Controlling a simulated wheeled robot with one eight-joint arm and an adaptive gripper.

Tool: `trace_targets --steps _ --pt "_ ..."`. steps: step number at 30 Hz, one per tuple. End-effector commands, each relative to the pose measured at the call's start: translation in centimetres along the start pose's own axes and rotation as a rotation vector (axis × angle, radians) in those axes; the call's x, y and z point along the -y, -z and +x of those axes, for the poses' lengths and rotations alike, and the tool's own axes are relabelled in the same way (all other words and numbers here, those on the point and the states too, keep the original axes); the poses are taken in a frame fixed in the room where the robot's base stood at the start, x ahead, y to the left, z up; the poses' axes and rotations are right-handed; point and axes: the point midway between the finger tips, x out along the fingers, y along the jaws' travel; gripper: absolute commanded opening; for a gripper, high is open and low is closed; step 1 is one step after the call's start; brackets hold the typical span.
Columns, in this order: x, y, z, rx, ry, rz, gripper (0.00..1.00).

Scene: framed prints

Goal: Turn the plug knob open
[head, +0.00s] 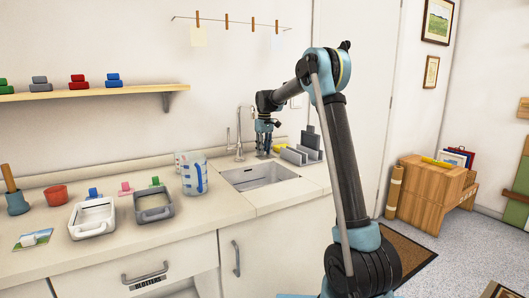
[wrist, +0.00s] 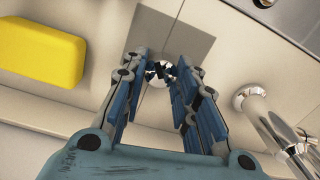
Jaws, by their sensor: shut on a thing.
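The plug knob (wrist: 159,80) is a small chrome knob on the pale counter, seen in the wrist view between my fingertips. My gripper (wrist: 163,69) is shut on it, with a blue-padded finger on either side. Part of the knob is hidden by the fingertips, and I cannot tell how far it is turned. In the head view my gripper (head: 264,146) points down at the counter behind the sink (head: 229,178), right of the tap (head: 238,133). The knob itself is hidden there.
The tap's chrome base (wrist: 252,98) stands right of my fingers in the wrist view. A yellow sponge (wrist: 38,52) lies to the left. A grey rack (head: 296,156) stands close right of my gripper. A measuring jug (head: 194,177) and trays are further left.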

Motion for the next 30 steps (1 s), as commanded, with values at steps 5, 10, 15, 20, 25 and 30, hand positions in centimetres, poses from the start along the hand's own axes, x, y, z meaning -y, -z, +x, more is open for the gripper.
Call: trace_targets --steps 5,10,15,20,25,30 --pt "-0.32 0.0 -0.05 0.001 -0.005 -0.09 0.04" --pt "-0.36 -0.02 -0.05 0.003 -0.005 -0.145 0.04" --pt "-0.41 -0.04 -0.05 0.004 -0.006 -0.17 0.04" --pt "-0.45 -0.06 -0.05 0.005 -0.006 -0.175 0.04" --pt "-0.49 -0.08 -0.05 0.005 -0.007 -0.174 0.04" --pt "-0.49 -0.09 -0.04 0.005 -0.007 -0.174 0.48"
